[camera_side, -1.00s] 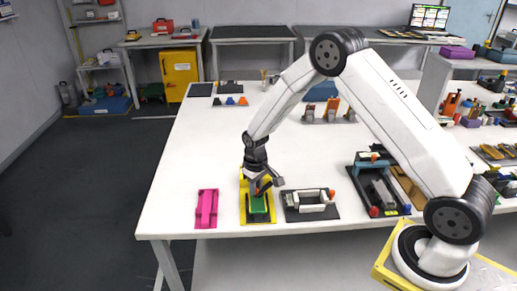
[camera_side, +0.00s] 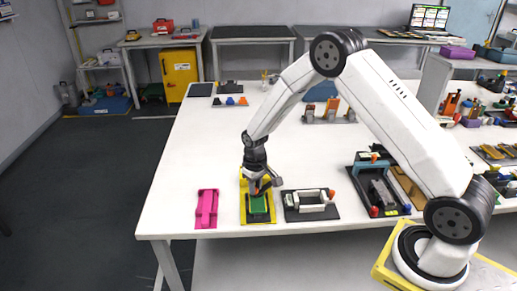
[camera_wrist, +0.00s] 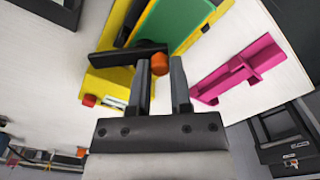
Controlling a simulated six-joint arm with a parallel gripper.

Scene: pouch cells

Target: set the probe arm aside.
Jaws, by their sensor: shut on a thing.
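The probe arm (camera_wrist: 118,56) is a black bar with an orange knob (camera_wrist: 160,63) at one end in the wrist view. My gripper (camera_wrist: 161,72) is shut on the knob end of the probe arm. The bar lies across the yellow base (camera_wrist: 111,86), beside the green panel (camera_wrist: 172,24). In the side view my gripper (camera_side: 263,187) is low over the yellow base (camera_side: 258,219) and its green panel (camera_side: 258,206). The grip and most of the probe arm are too small to make out there.
A magenta holder (camera_side: 207,209) stands left of the yellow base. A dark plate with a white-grey fixture (camera_side: 311,203) stands close on its right, and a larger dark fixture (camera_side: 379,187) farther right. The white table (camera_side: 210,150) is bare behind and left of the yellow base.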

